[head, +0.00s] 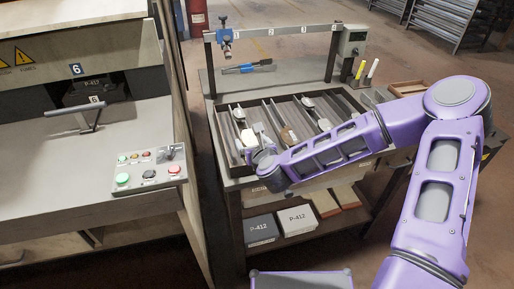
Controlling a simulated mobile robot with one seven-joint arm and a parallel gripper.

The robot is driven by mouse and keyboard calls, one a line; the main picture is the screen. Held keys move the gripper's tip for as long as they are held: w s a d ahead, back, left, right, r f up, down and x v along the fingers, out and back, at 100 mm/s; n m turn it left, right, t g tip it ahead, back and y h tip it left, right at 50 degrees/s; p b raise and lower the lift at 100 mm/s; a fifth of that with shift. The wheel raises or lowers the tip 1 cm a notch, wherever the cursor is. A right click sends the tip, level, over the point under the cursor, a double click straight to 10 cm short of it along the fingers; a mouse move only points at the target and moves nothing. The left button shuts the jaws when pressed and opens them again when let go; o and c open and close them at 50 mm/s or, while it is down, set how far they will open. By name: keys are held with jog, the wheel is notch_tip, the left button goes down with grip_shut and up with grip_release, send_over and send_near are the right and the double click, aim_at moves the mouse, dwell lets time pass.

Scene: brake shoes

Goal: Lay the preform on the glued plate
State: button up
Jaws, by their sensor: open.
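My purple arm reaches in from the right, and my gripper (257,147) is low over the left part of the divided rack (228,152). It is open; its fingertips are small and partly hidden by my wrist. A pale block (248,137) shows right at the gripper; I cannot tell whether it touches the fingers. A brown block (288,135), possibly a preform, lies in a middle lane. Grey metal plates lie in the lanes, one at the left (238,114) and one farther right (307,102). I cannot tell which plate bears glue.
A press (80,180) with a handle and a button panel (149,171) stands at the left. A numbered bar (275,32) spans the bench above the rack. A blue-handled tool (257,66) lies behind it. Labelled P-412 boxes (296,219) sit on the shelf below.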

jog(key=v, duration=0.9)
jog(key=shift+p, duration=0.35)
jog(key=shift+a, duration=0.15)
